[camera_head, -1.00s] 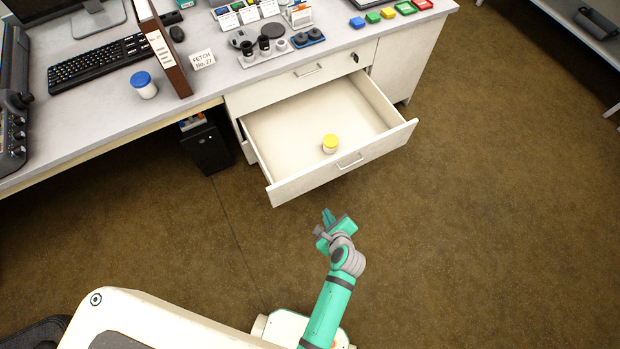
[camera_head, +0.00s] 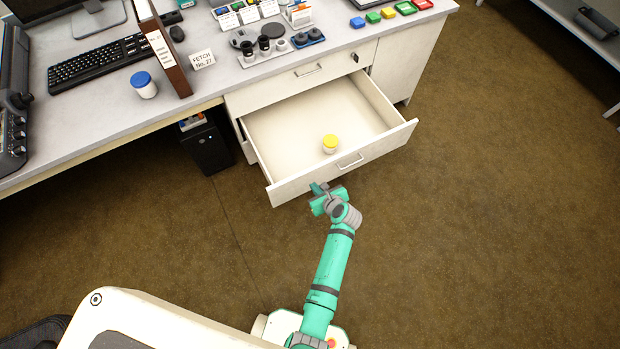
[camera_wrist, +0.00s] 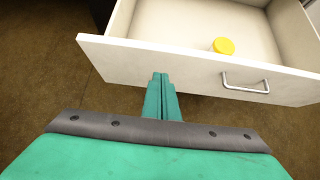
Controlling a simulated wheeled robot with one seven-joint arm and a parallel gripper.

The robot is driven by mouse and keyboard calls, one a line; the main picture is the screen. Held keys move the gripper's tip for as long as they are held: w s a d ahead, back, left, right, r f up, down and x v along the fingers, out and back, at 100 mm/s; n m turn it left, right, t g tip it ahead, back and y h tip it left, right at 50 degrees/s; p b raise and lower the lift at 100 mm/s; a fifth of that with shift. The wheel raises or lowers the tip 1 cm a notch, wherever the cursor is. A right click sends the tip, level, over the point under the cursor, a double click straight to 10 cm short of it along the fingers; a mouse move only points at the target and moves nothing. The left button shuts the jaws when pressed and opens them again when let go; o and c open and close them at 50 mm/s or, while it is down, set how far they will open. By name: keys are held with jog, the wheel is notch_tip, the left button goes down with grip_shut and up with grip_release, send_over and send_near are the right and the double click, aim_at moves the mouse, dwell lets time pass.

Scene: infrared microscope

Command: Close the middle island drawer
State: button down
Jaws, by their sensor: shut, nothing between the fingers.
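The middle island drawer (camera_head: 300,184) is pulled far out below a shut upper drawer (camera_head: 298,76). Its white front with a metal handle (camera_head: 350,161) faces my arm, and the handle also shows in the wrist view (camera_wrist: 245,84). A small jar with a yellow lid (camera_head: 330,143) stands inside the drawer. My green gripper (camera_head: 316,187) is shut and empty at the drawer front, left of the handle. In the wrist view its closed fingertips (camera_wrist: 160,77) overlap the lower part of the front panel; I cannot tell whether they touch it.
The desk top (camera_head: 105,110) holds a keyboard (camera_head: 98,61), a brown binder (camera_head: 168,55) and a blue-lidded jar (camera_head: 144,85). A black computer case (camera_head: 207,148) stands under the desk, left of the drawer. The brown floor (camera_head: 480,220) to the right is clear.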

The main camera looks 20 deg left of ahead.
aim_at(306, 175)
jog(key=shift+w+a+f, duration=0.2)
jog(key=shift+w+a, duration=0.65)
jog(key=shift+w+a+f, duration=0.15)
jog(key=shift+w+a, duration=0.65)
jog(key=shift+a, duration=0.05)
